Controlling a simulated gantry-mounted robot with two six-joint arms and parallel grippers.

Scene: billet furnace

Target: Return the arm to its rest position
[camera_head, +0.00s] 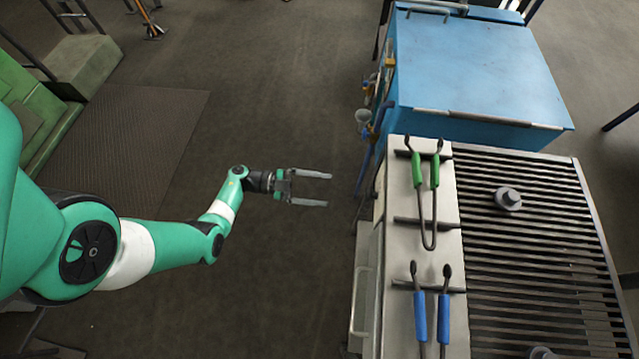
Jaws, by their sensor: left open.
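My left arm (150,245) is green and white and reaches in from the left over the open floor. My left gripper (320,189) is open and empty, with its two fingers apart and pointing right. It is left of the bench, clear of the bench and the tools. My right gripper does not show.
Tongs with green grips (427,200) and tongs with blue grips (432,310) lie on the bench's pale top (395,240). A slatted grate (540,240) with a grey knobbed piece (507,198) is beside it. A blue furnace box (475,65) stands behind. The floor (270,110) around the gripper is clear.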

